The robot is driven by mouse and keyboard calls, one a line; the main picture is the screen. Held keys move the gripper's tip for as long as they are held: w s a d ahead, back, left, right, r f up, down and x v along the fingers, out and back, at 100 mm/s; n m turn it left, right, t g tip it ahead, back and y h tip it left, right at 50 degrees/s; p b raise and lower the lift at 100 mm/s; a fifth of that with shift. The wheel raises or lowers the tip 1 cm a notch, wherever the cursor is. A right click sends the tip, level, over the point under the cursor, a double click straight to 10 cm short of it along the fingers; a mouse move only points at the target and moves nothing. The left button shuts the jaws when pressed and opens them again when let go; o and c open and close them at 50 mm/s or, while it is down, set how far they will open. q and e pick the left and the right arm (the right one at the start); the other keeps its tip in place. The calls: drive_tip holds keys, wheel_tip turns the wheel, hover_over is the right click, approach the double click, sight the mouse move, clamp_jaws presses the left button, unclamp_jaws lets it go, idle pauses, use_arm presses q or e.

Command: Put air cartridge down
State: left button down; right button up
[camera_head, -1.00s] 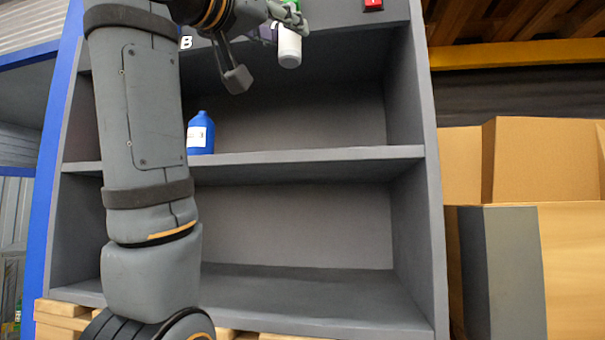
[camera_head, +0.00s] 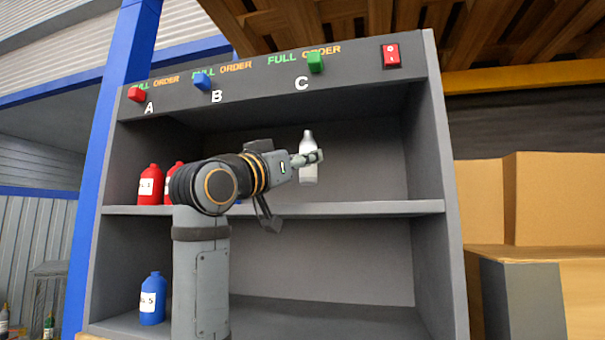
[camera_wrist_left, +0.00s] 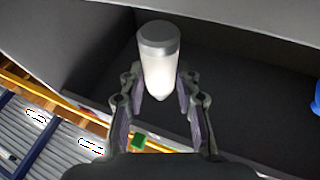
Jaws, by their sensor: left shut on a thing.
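The air cartridge (camera_head: 309,162) is a pale, bottle-shaped cylinder with a narrow neck, held upright. My left gripper (camera_head: 308,158) is shut on it, at the upper compartment under the letter C. In the left wrist view, the cartridge (camera_wrist_left: 160,65) stands between the two fingers (camera_wrist_left: 160,97), its grey base end nearest the top of the picture. In the head view the cartridge's lower end shows above the front edge of the upper shelf board (camera_head: 350,208). I cannot tell how far inside the compartment it is. My right gripper is not in view.
Red bottles (camera_head: 150,185) stand at the left of the upper shelf, and a blue bottle (camera_head: 153,298) stands on the lower one. Red, blue and green (camera_head: 315,62) buttons and a red switch (camera_head: 391,55) line the header. Cardboard boxes (camera_head: 540,200) stand right. The upper shelf's right part looks clear.

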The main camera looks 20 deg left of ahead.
sight(302, 181)
use_arm(q)
drive_tip(key=f, duration=0.1)
drive_tip(key=w+f, duration=0.1)
drive_tip(key=f, duration=0.1)
drive_tip(key=shift+a+f, duration=0.1)
drive_tip(key=shift+f, duration=0.2)
drive_tip(key=shift+s+f, duration=0.15)
drive_tip(key=shift+s, duration=0.05)
drive_tip(key=c, duration=1.4)
unclamp_jaws()
drive_tip(key=shift+f, duration=0.1)
drive_tip(key=o, duration=0.4)
drive_tip(key=shift+w, duration=0.1)
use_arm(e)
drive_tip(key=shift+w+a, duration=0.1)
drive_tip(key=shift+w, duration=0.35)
